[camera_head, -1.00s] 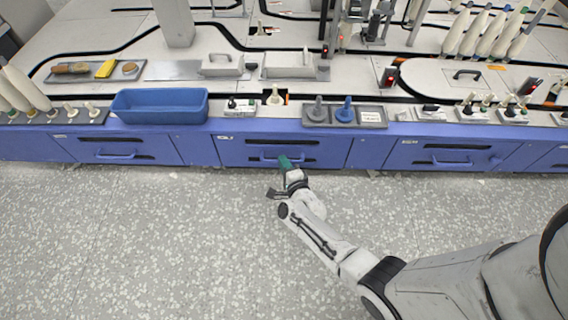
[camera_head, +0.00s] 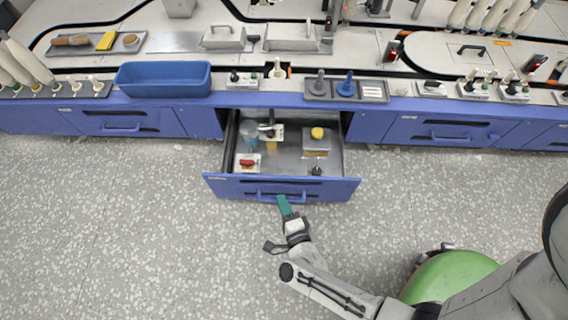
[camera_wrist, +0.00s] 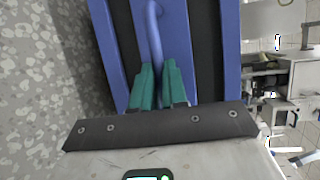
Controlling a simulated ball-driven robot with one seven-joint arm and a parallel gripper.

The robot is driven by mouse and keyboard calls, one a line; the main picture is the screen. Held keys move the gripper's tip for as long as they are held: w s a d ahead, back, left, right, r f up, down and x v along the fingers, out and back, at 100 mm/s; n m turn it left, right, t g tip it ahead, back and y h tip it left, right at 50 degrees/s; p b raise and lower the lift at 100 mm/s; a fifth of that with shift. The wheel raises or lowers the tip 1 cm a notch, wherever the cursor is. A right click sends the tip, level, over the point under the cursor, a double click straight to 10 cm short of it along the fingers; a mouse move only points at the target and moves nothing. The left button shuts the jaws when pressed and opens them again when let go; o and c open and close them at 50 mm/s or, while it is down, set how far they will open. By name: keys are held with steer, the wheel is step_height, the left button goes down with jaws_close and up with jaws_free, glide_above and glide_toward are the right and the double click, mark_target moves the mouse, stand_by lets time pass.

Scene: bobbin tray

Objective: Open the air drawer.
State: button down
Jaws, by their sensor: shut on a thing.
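The air drawer (camera_head: 230,187) is a blue-fronted drawer in the middle of the bench, and it stands well pulled out, its grey inside showing. Its blue bar handle (camera_head: 266,197) runs along the front, and it also shows in the wrist view (camera_wrist: 153,25). My gripper (camera_head: 284,203) has green fingers and is shut on the handle. In the wrist view my gripper (camera_wrist: 157,85) has one finger on each side of the handle bar.
Inside the drawer are a red-topped item (camera_head: 248,162), a yellow-topped box (camera_head: 316,142) and other small parts. Shut blue drawers flank it. A blue bin (camera_head: 163,80) stands on the bench above. The speckled floor in front is clear on the left.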

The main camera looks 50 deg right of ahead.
steer(key=shift+s+a, duration=0.8)
steer(key=shift+a, duration=0.2)
steer(key=shift+s+a, duration=0.8)
steer(key=shift+a, duration=0.2)
steer(key=c, duration=1.2)
jaws_free()
steer(key=shift+o, duration=0.2)
steer(key=p+v, duration=0.1)
steer(key=v, duration=0.9)
steer(key=shift+s+a+p, duration=0.2)
steer(key=shift+s+p, duration=0.1)
steer(key=shift+r, duration=0.1)
